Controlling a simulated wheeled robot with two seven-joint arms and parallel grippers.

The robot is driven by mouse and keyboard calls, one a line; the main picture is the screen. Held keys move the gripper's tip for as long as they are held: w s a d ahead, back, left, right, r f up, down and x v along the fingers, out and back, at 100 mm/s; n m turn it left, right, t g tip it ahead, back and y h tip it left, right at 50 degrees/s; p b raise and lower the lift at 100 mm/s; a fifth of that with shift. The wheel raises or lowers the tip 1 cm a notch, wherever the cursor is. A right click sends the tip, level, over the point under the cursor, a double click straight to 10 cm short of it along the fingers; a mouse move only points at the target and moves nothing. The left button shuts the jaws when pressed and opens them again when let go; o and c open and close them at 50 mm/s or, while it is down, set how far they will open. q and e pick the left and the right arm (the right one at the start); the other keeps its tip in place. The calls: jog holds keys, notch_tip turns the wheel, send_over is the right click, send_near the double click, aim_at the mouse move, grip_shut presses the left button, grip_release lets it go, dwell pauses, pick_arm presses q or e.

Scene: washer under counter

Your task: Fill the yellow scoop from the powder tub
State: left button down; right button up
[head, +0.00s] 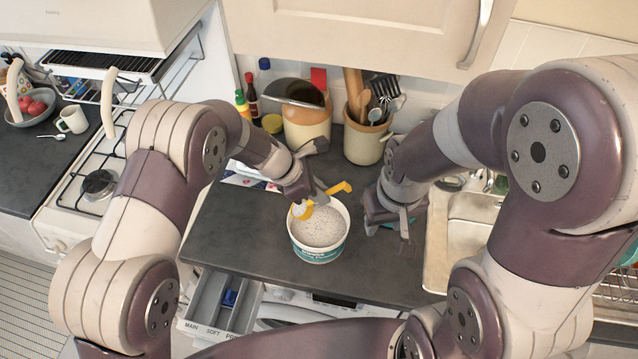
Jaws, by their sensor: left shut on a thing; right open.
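The powder tub (319,249) is a round white tub with a teal label, open at the top and full of pale speckled powder (320,226). It stands on the dark counter. The yellow scoop (303,209) is at the tub's upper left rim, with its yellow handle (339,188) reaching up to the right. My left gripper (313,197) is shut on the scoop above the tub's far left edge. I cannot tell whether the scoop's bowl touches the powder. My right gripper (392,222) is open and empty, just right of the tub.
An open detergent drawer (218,303) marked MAIN and SOFT juts out below the counter's front. A large crock (306,124) and a utensil pot (364,142) stand behind. The sink (462,240) is at the right and a gas hob (98,187) at the left. The counter left of the tub is clear.

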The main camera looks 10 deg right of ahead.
pick_arm(q)
jog(key=shift+r+y+p, duration=0.6)
jog(key=shift+y+p, duration=0.1)
jog(key=shift+p, duration=2)
jog(key=shift+r+y, duration=0.1)
jog(key=shift+y, duration=0.2)
jog(key=shift+r+y, duration=0.15)
jog(key=shift+y, duration=0.95)
jog(key=shift+r+y, duration=0.2)
jog(key=shift+y, duration=0.3)
